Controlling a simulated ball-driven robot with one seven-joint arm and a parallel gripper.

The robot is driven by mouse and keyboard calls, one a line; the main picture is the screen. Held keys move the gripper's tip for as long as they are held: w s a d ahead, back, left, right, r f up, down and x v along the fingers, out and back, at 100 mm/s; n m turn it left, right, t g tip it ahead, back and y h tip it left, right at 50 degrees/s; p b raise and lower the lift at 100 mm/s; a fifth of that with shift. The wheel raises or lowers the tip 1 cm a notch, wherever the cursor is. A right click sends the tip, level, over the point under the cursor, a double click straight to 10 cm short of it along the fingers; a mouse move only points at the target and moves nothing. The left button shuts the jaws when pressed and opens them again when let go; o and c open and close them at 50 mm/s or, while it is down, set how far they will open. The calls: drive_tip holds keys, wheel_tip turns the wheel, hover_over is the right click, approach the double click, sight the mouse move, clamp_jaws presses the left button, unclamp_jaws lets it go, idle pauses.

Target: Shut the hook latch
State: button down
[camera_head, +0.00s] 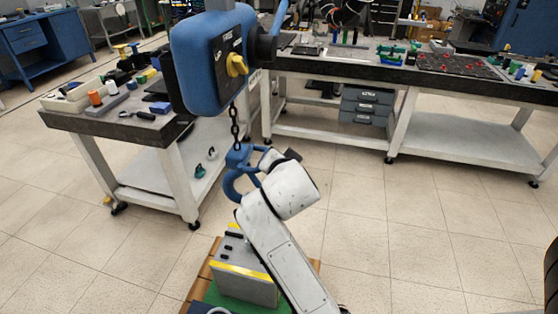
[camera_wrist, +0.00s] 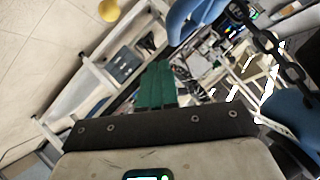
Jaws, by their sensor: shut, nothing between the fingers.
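A blue hook (camera_head: 231,184) hangs on a dark chain (camera_head: 234,127) below a blue hoist body (camera_head: 208,62). The end of my white arm is right beside the hook, on its right, and covers part of it. In the wrist view, my gripper (camera_wrist: 160,68) shows its green fingers together with nothing between them. A blue curved part (camera_wrist: 190,20), likely of the hook, is just beyond the fingertips; I cannot tell whether they touch. The chain (camera_wrist: 265,42) runs to the right of the fingers. I cannot make out the latch or its state.
A grey block with yellow edges (camera_head: 240,284) stands on a green and wooden base below the hook. A cluttered workbench (camera_head: 150,128) is on the left, and a long one (camera_head: 400,74) is behind. The tiled floor at right is mostly clear.

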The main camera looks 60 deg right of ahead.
drive_tip(key=v, duration=1)
drive_tip(key=shift+s+a, duration=0.15)
drive_tip(key=shift+r, duration=0.1)
drive_tip(key=s+a+f+n+g+y, duration=0.3)
drive_tip(key=s+f+n, duration=0.5)
drive_tip(key=f, duration=0.5)
drive_tip(key=s+a+f+n+g+y, duration=0.4)
drive_tip(key=s+a+f+n+y, duration=0.2)
drive_tip(key=f, duration=0.8)
drive_tip(key=s+a+n, duration=0.2)
drive_tip(key=n, duration=0.1)
drive_tip(key=shift+s+f, duration=0.2)
drive_tip(key=shift+s, duration=0.05)
drive_tip(key=shift+a, duration=0.1)
